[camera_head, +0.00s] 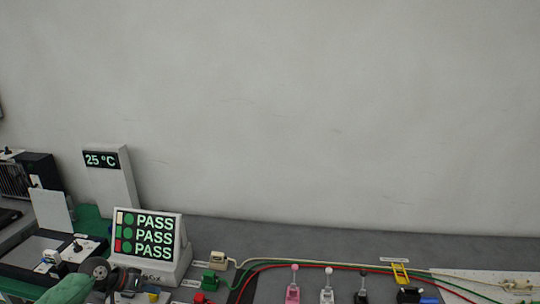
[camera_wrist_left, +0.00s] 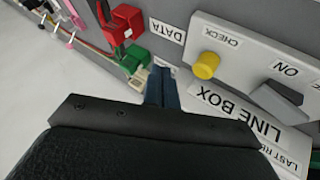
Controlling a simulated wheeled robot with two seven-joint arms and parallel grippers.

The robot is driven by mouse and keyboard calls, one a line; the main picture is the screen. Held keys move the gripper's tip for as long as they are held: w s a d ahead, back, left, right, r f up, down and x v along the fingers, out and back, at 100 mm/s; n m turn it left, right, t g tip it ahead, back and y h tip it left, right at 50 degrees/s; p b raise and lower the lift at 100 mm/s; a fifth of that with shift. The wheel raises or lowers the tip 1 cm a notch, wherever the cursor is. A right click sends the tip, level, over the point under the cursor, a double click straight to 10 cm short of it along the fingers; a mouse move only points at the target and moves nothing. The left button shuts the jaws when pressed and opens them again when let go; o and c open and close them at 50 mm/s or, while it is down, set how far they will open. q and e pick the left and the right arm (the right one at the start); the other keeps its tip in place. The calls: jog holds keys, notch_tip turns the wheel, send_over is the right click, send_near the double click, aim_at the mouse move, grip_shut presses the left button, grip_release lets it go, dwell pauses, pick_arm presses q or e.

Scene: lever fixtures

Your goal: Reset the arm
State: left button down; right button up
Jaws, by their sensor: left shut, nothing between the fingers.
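My left gripper (camera_head: 126,284) is at the lower left of the head view, in front of the display box (camera_head: 182,262) with three PASS lines, each with a green mark. In the left wrist view the fingers (camera_wrist_left: 162,88) are shut and empty. They point toward the panel with the DATA label (camera_wrist_left: 167,31), beside a yellow CHECK button (camera_wrist_left: 206,65) and a grey ON switch (camera_wrist_left: 282,100) on the LINE BOX. A red plug (camera_wrist_left: 122,22) and a green plug (camera_wrist_left: 134,58) are on the panel beyond the fingers. My right gripper is not in view.
Green, red and white cables (camera_head: 300,264) run right along the bench. Pink (camera_head: 293,290), white (camera_head: 327,290) and black levers (camera_head: 362,290) stand at the front. A yellow part (camera_head: 400,273) is farther right. A 25 °C display (camera_head: 102,159) stands at the back left.

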pick_arm(q)
jog(key=s+d+f+m+g+y, duration=0.1)
jog(key=s+d+f, duration=0.4)
jog(key=s+d, duration=0.35)
jog(key=s+d+f+m+y, duration=0.1)
jog(key=s+d+f, duration=0.4)
jog(key=s+d, duration=0.35)
jog(key=s+d+r+n+y, duration=0.1)
jog(key=s+d+r+y, duration=0.1)
jog(key=s, duration=0.7)
jog(key=s+d+r+n+y, duration=0.1)
jog(key=s+r+y, duration=0.15)
jog(key=s, duration=0.65)
notch_tip(320, 180, down, 28)
jog(key=w+d+g+b, duration=0.1)
jog(key=w+d, duration=0.1)
jog(key=w, duration=0.1)
jog(key=s+f, duration=0.4)
jog(key=f, duration=0.7)
jog(key=s+f+g+b, duration=0.1)
jog(key=s+f, duration=0.3)
jog(key=f, duration=0.8)
jog(key=shift+s+f, duration=0.3)
jog(key=shift+s, duration=0.05)
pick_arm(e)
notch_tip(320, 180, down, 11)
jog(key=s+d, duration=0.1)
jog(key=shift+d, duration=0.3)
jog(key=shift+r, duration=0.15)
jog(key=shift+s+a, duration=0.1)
